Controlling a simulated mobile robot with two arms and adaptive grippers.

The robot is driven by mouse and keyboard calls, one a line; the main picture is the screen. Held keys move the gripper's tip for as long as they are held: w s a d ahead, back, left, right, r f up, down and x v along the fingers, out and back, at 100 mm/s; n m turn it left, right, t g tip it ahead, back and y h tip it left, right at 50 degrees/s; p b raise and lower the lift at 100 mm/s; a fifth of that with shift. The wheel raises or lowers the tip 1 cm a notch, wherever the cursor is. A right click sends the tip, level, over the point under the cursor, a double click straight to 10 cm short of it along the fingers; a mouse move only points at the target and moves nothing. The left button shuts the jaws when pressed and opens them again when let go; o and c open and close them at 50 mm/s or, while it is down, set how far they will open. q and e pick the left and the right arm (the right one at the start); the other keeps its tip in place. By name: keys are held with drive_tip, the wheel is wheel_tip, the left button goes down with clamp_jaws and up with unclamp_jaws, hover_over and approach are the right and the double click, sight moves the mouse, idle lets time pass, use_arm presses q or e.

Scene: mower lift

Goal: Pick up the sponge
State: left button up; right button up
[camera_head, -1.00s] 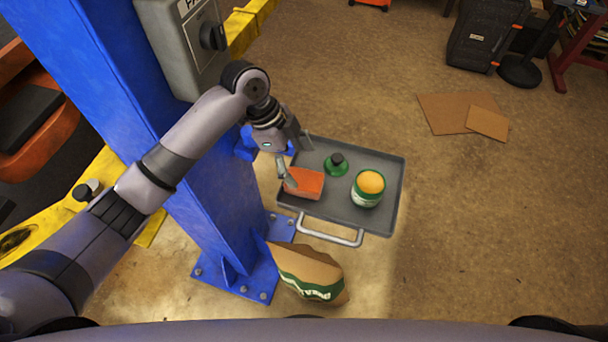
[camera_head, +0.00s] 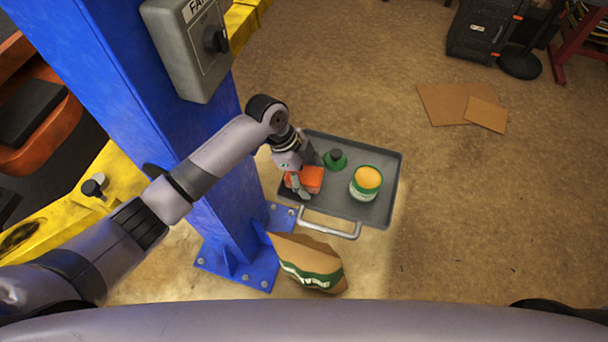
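The sponge (camera_head: 313,177) is an orange-red block lying on the left part of a dark grey tray (camera_head: 378,160) on the floor. My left gripper (camera_head: 307,176) is low over the sponge, fingers pointing down. One finger crosses the near left part of the sponge in the picture, and the other shows at its far side. The fingers look apart, around the sponge; whether they touch it is hard to see. Part of the sponge is hidden by the near finger. My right gripper is not in view.
On the tray, a green object with a dark knob (camera_head: 335,159) stands close right of the gripper, and a green-and-white can with a yellow top (camera_head: 366,182) stands farther right. A blue post (camera_head: 215,180) rises left of the tray. A brown bag (camera_head: 308,264) lies in front.

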sight(308, 174)
use_arm(q)
drive_tip(key=c, duration=1)
drive_tip(key=shift+c, duration=0.2)
drive_tip(key=shift+r, duration=0.1)
wheel_tip(308, 174, up, 20)
drive_tip(key=b, duration=0.4)
drive_tip(key=shift+b, duration=0.4)
